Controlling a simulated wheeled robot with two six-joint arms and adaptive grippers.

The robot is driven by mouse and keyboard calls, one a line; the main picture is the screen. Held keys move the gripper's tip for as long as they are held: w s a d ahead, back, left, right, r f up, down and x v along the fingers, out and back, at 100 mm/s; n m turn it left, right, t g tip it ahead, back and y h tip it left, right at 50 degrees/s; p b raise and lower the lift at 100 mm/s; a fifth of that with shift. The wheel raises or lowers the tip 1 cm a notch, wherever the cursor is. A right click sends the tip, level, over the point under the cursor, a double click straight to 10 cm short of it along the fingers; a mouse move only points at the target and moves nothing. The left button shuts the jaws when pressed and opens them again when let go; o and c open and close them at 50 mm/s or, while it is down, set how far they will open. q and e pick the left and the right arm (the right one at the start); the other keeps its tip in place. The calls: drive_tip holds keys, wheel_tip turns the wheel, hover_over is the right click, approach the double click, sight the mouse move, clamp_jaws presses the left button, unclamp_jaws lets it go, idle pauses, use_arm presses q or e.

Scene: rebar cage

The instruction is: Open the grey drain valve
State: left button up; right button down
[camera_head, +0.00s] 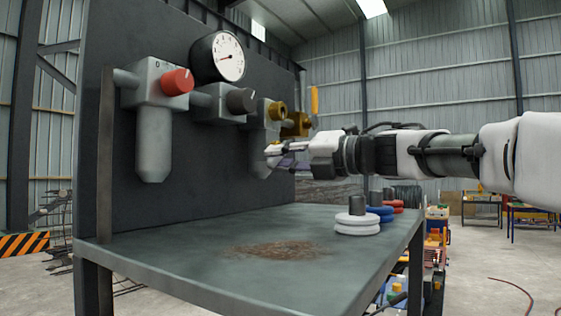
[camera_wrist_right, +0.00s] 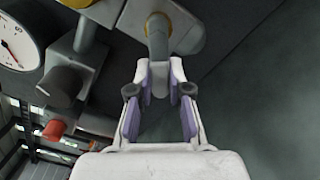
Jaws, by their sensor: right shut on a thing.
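A grey bowl (camera_head: 262,143) hangs under the right-hand grey unit on the dark panel. In the right wrist view its grey lower part, the drain valve (camera_wrist_right: 158,65), runs down between the fingers. My right gripper (camera_head: 272,156) comes in from the right at the bowl's lower end. In the right wrist view its two purple-lined fingers (camera_wrist_right: 160,80) are closed around that grey end. My left gripper is in no view.
The panel also carries a red knob (camera_head: 177,82), a dark grey knob (camera_head: 241,101), a round gauge (camera_head: 218,57), a yellow knob (camera_head: 277,110) and an upright yellow handle (camera_head: 314,99). White discs (camera_head: 357,224) stand on the right of the metal table (camera_head: 180,244); its middle is clear with a rusty stain.

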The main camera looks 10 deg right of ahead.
drive_tip(key=n, duration=0.1)
drive_tip(key=f+n+b, duration=0.1)
drive_tip(key=n+b, duration=0.1)
drive_tip(key=shift+w+d+f, duration=0.2)
drive_tip(key=shift+w+d, duration=0.1)
drive_tip(key=shift+w, duration=0.05)
drive_tip(key=n, duration=0.1)
drive_tip(key=n+b, duration=0.2)
drive_tip(key=shift+w+d+f, duration=0.2)
drive_tip(key=shift+w+d, duration=0.05)
drive_tip(key=shift+w, duration=0.05)
drive_tip(key=n, duration=0.1)
drive_tip(key=n+b, duration=0.1)
drive_tip(key=shift+w+d+f+n, duration=0.1)
drive_tip(key=shift+w+d+n, duration=0.15)
drive_tip(key=shift+d+n, duration=0.05)
drive_tip(key=shift+w+d+n+b, duration=0.15)
drive_tip(key=shift+n+b, duration=0.1)
drive_tip(key=shift+n, duration=0.35)
drive_tip(key=shift+w+d+n+b, duration=0.1)
drive_tip(key=shift+n+b, duration=0.1)
drive_tip(key=shift+n, duration=0.4)
drive_tip(key=c, duration=1.1)
unclamp_jaws()
drive_tip(key=shift+w, duration=0.1)
